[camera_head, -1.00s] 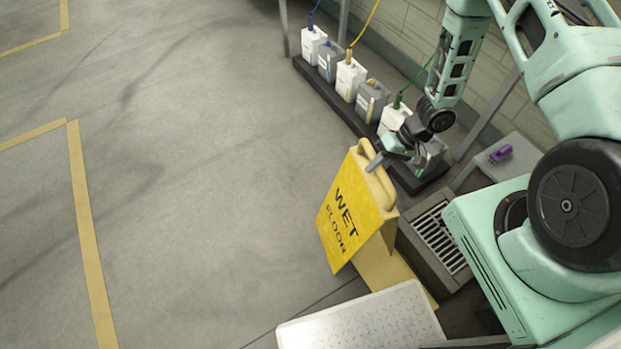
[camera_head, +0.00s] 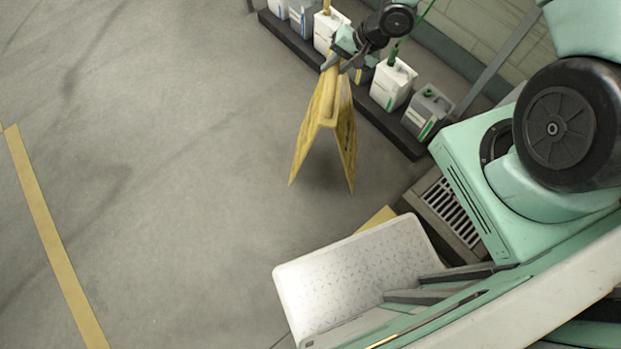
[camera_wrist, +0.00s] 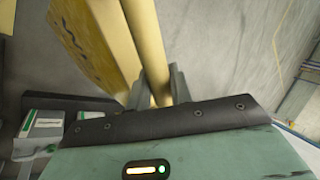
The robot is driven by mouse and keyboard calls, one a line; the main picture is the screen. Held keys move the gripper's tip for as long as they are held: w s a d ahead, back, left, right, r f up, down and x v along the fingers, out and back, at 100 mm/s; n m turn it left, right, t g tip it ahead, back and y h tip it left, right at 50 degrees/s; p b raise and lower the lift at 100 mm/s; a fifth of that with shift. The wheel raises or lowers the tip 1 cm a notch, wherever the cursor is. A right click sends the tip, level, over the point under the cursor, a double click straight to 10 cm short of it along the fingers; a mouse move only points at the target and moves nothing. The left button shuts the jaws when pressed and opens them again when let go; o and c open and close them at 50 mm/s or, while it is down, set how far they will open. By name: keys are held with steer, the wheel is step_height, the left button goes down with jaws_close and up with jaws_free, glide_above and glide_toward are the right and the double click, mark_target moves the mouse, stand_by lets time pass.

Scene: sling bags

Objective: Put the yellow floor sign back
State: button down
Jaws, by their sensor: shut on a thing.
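The yellow floor sign (camera_head: 328,112) hangs from my gripper (camera_head: 338,64) in the head view, its two panels spread in an A shape and seen edge-on. Its lower edges look clear of the floor, though the exact gap is hard to tell. My gripper is shut on the sign's top. In the wrist view the sign's yellow panel (camera_wrist: 95,40) and a yellow bar run up from between my fingers (camera_wrist: 160,88). The lettering is turned mostly out of sight in the head view.
Several white and grey jugs (camera_head: 393,86) stand on a dark low rack (camera_head: 372,112) along the wall, close behind the sign. A floor drain grate (camera_head: 452,212) lies to the right, with a yellow floor patch (camera_head: 377,219) beside it. Open floor (camera_head: 180,200) spreads left, with a yellow line (camera_head: 50,235).

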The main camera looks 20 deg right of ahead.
steer(key=a+m+t+h+b, duration=0.35)
steer(key=a+m+b, duration=0.35)
steer(key=b, duration=0.4)
step_height(320, 180, down, 10)
steer(key=m+b, duration=0.1)
steer(key=b, duration=0.1)
steer(key=shift+w+d+r, duration=0.15)
steer(key=shift+d+r, duration=0.1)
steer(key=shift+d, duration=0.15)
steer(key=shift+f+g, duration=0.1)
steer(key=shift+g, duration=0.15)
steer(key=c, duration=1.3)
jaws_free()
steer(key=shift+o, duration=0.2)
